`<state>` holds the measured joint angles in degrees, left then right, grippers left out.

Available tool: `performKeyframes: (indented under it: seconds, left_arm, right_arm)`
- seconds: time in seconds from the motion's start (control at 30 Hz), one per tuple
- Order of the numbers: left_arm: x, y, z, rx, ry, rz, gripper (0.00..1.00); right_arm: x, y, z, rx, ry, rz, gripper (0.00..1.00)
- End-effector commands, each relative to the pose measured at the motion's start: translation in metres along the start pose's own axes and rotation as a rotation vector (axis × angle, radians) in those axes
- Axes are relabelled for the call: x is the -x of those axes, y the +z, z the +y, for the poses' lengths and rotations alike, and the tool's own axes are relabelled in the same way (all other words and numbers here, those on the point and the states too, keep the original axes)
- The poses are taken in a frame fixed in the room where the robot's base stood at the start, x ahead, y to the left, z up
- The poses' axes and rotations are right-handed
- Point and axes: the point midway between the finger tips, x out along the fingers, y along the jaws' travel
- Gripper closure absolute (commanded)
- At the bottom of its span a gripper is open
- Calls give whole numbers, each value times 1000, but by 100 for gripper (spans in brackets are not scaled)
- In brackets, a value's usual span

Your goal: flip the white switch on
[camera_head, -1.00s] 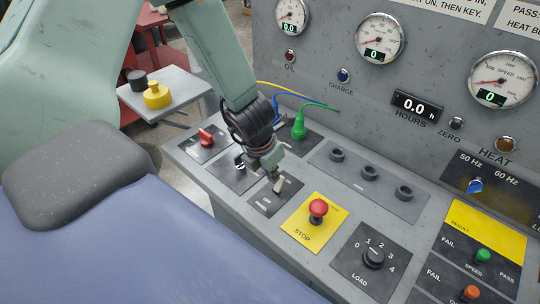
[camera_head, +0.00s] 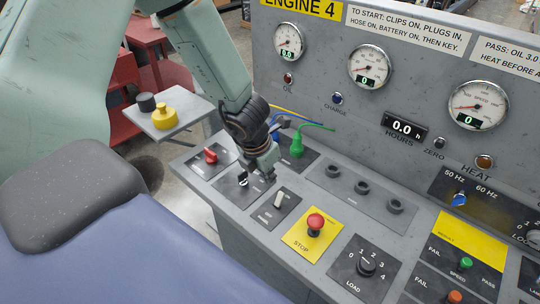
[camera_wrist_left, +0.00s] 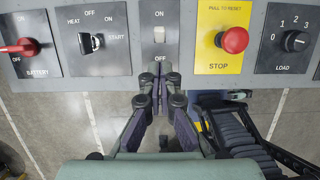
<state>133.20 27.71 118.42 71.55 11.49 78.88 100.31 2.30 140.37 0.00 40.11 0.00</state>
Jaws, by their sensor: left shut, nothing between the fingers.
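The white switch (camera_head: 278,199) is a small lever on a dark plate, left of the red stop button. In the left wrist view the white switch (camera_wrist_left: 159,35) stands between an ON label above and an OFF label below; I cannot tell which way it is set. My left gripper (camera_head: 268,172) is shut and empty, beyond the switch in the head view with a small gap. In the wrist view its fingertips (camera_wrist_left: 157,72) show just below the OFF label, apart from the switch. My right gripper is not in view.
The red stop button (camera_head: 316,222) on a yellow plate is right of the switch. A black key switch (camera_wrist_left: 90,42) and red battery knob (camera_wrist_left: 27,47) are on its left. The load dial (camera_head: 367,267) is farther right. A green plug (camera_head: 297,148) stands behind my gripper.

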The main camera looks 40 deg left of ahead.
Motion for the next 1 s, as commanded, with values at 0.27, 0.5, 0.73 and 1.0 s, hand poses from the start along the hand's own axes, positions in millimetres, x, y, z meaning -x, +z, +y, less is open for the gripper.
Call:
performKeyframes:
  seconds: [0.27,0.5,0.73,1.0]
  left_arm:
    - [20,10,0,3,0,-2,100]
    - [32,15,0,1,1,-1,100]
    - [36,16,-1,1,-1,1,100]
    - [36,16,-1,1,-1,1,100]
  right_arm:
    - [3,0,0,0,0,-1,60]
    - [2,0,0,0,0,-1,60]
    - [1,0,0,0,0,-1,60]
    - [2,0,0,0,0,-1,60]
